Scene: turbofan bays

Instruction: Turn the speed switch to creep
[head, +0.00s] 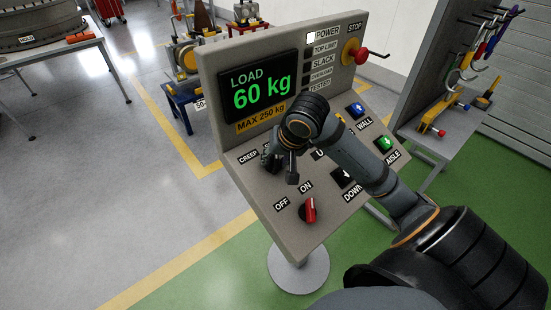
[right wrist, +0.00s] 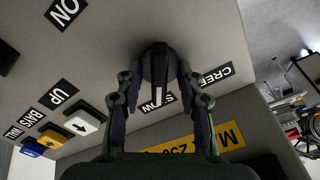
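The speed switch (right wrist: 158,66) is a black rotary knob with a white pointer line, seen in the right wrist view. Its line points at the SLOW label (right wrist: 172,98), which the knob partly covers; the CREEP label (right wrist: 217,75) is to the right. My right gripper (right wrist: 159,72) has one finger on each side of the knob, with gaps visible beside its narrow handle. Whether the tips touch the knob's sides is not clear. In the head view my right gripper (head: 281,167) is over the panel by CREEP (head: 248,156) and hides most of the switch. My left gripper is out of view.
The sloped console (head: 258,200) also carries a red OFF/ON switch (head: 309,210), a blue button (head: 356,109), a green button (head: 384,143) and a red stop button (head: 361,56). The display (head: 260,88) reads 60 kg.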

